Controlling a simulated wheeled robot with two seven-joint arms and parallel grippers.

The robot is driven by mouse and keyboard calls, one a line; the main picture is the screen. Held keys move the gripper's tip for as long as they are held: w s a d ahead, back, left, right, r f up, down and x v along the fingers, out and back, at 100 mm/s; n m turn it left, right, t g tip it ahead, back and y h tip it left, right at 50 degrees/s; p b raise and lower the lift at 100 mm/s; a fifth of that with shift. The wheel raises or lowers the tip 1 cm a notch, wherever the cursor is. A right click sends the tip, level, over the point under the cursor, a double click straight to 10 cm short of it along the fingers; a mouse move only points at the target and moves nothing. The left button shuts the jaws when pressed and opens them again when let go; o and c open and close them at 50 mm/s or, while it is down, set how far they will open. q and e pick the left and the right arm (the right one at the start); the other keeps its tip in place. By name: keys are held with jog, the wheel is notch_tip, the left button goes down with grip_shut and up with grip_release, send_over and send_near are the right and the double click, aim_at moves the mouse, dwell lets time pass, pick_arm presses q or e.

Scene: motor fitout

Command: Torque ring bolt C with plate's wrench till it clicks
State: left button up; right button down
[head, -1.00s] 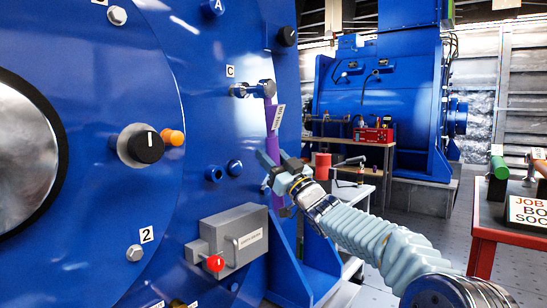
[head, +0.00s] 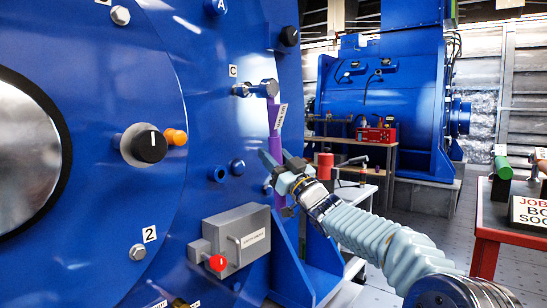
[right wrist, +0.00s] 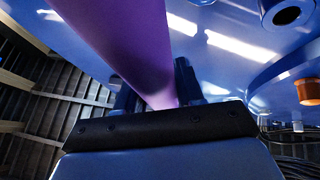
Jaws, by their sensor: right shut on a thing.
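The bolt marked C (head: 241,90) sits on the blue ring face, below its white C label (head: 233,71). A purple wrench (head: 275,145) hangs down from a metal head (head: 267,88) that meets the bolt from the right. A small white tag is on the wrench's shaft. My right gripper (head: 277,172) is shut on the lower part of the purple wrench. In the right wrist view the purple shaft (right wrist: 125,40) runs down between my fingers. Whether the socket is fully seated on the bolt cannot be told. My left gripper is not in view.
A grey box with a red knob (head: 217,263) juts from the panel below my gripper. A black knob (head: 150,146) and an orange button (head: 176,137) are on the left. Open floor lies between.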

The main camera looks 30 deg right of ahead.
jog(key=shift+w+a+r+p, duration=0.1)
jog(key=shift+w+a+p, duration=0.15)
jog(key=shift+w, duration=0.25)
jog(key=shift+w+a+r+p, duration=0.1)
jog(key=shift+w+a, duration=0.1)
jog(key=shift+w, duration=0.25)
jog(key=shift+f, duration=0.1)
jog(key=shift+s+a+f+m+h+b, duration=0.1)
jog(key=shift+s+a+m+h+b, duration=0.25)
jog(key=shift+a+m+b, duration=0.3)
jog(key=shift+s+a+m+h+b, duration=0.1)
jog(key=shift+a+m+h+b, duration=0.35)
jog(key=shift+m, duration=0.3)
jog(key=shift+s+a+m+h+b, duration=0.25)
jog(key=shift+a+m+h+b, duration=0.15)
jog(key=shift+a+m, duration=0.2)
jog(key=shift+s+a+m+h+b, duration=0.2)
jog(key=shift+a+m+h+b, duration=0.1)
jog(key=shift+a+m+h, duration=0.3)
jog(key=shift+s+a+r+m+g+h, duration=0.2)
jog(key=shift+a+m+h, duration=0.2)
jog(key=shift+m, duration=0.25)
jog(key=shift+s+a+r+m+g+h, duration=0.1)
jog(key=shift+s+a+m+h, duration=0.15)
jog(key=shift+a+m, duration=0.3)
